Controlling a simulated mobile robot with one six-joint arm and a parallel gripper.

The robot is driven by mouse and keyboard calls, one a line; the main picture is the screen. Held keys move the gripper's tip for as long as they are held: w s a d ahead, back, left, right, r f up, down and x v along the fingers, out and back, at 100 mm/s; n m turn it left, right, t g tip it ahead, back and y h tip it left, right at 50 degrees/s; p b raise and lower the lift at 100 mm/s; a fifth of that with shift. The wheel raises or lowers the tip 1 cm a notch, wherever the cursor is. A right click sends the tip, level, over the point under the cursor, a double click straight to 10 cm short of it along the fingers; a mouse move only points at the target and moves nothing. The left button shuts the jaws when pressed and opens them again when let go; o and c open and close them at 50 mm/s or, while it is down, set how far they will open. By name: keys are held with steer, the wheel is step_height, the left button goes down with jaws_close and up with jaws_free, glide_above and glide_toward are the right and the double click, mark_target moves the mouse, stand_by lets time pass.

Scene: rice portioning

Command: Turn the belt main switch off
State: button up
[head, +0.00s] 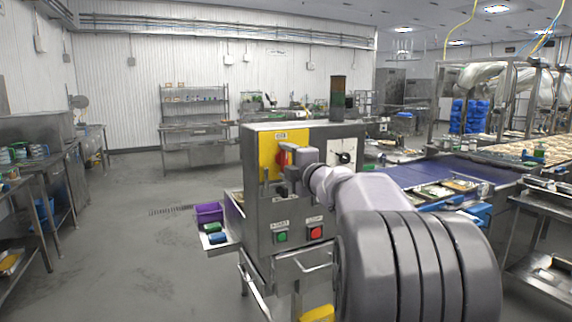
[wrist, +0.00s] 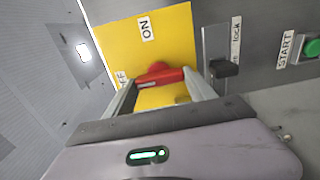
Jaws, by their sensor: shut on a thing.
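The main switch is a red handle (head: 283,157) on a yellow plate (head: 266,150) on the grey control box (head: 262,215). In the wrist view the red handle (wrist: 165,75) lies crosswise between my gripper's fingers (wrist: 160,88), and its left end points towards the partly hidden OFF label (wrist: 122,79). The ON label (wrist: 146,28) is clear above it. My gripper (head: 287,172) is shut on the handle. The gripper and wrist hide part of the handle and plate.
A dark lock lever (wrist: 224,68) sits close beside the plate. Below are a green START button (head: 282,237) and a red button (head: 316,233). A black knob (head: 344,158) is to the right. The blue belt (head: 415,175) runs beyond the box. Floor at left is open.

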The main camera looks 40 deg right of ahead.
stand_by(0.4)
steer(key=o, duration=1.4)
steer(key=p+v, duration=0.2)
steer(key=v, duration=1.5)
steer(key=shift+s+d+f, duration=0.1)
steer(key=shift+s, duration=0.1)
